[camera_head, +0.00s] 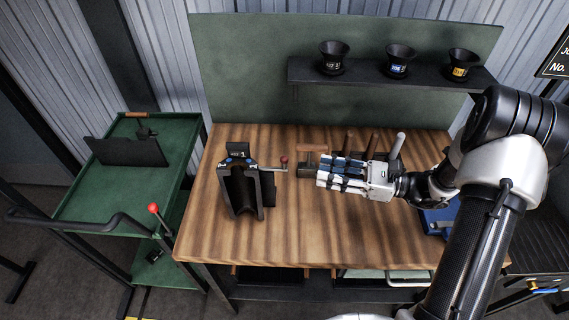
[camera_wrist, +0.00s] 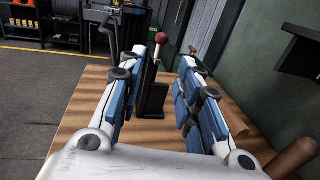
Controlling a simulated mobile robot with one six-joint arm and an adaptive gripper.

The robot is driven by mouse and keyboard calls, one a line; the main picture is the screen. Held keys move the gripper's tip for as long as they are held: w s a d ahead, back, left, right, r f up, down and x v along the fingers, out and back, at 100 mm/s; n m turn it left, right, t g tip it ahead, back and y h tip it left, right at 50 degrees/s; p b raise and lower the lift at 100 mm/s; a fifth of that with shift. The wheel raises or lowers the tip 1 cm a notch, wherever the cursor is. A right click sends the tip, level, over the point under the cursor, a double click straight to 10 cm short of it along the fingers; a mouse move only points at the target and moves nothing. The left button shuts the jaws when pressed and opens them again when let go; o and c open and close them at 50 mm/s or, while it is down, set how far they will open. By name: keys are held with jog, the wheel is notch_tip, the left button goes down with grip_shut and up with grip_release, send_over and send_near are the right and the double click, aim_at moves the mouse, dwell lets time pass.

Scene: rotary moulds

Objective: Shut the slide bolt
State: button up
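The slide bolt (camera_head: 274,169) is a metal rod with a red knob (camera_head: 284,160). It sticks out to the right from the upper right side of a black, half-round mould (camera_head: 240,190) on the wooden bench. The red knob also shows in the wrist view (camera_wrist: 162,38), above the dark mould side (camera_wrist: 153,98) and ahead between my fingers. My gripper (camera_head: 322,172) points left, a short way to the right of the knob and apart from it. In the wrist view my gripper (camera_wrist: 160,78) has its fingers spread, with nothing held.
A shelf (camera_head: 430,78) with three black cups hangs behind. A green cart (camera_head: 95,205) stands to the left. The bench (camera_head: 300,235) is clear in front of my gripper.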

aim_at(284, 163)
jog(key=b+x, duration=0.1)
jog(key=x, duration=1)
jog(key=shift+w+a, duration=0.1)
jog(key=shift+a, duration=0.15)
jog(key=shift+c, duration=0.2)
grip_shut()
